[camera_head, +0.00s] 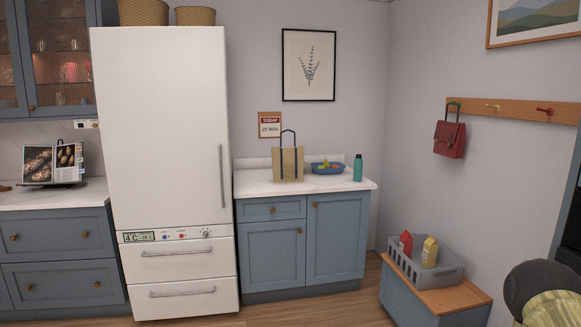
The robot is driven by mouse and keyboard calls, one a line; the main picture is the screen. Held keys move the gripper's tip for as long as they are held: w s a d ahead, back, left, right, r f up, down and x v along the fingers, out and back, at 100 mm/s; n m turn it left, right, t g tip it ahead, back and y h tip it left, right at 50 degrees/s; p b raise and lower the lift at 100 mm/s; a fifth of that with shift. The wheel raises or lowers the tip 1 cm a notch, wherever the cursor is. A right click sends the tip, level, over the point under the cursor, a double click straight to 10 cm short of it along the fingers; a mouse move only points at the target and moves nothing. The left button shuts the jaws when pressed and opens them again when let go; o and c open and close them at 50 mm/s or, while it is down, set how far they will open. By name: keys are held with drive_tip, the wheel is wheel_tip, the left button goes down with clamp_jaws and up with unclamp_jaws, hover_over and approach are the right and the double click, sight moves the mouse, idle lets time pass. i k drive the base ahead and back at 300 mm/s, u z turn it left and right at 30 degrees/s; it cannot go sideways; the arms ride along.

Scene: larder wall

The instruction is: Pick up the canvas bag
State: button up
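The canvas bag (289,164) is tan with a dark looped handle. It stands upright on the white worktop (335,184) of the blue cabinet, right of the fridge. My gripper is not in view, and nothing is seen touching the bag.
A blue bowl of fruit (327,168) and a green bottle (358,168) stand right of the bag. The tall white fridge (165,130) is on its left. A grey crate (450,272) with cartons sits on a low bench. A red bag (450,139) hangs from a peg rail. Floor before the cabinet is clear.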

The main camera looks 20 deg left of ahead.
sight(288, 163)
drive_tip(key=u, duration=0.5)
drive_tip(key=k, duration=0.65)
drive_tip(key=u, duration=0.9)
drive_tip(key=i, duration=3.05)
drive_tip(key=z, duration=0.45)
drive_tip(key=i, duration=1.6)
drive_tip(key=z, duration=0.4)
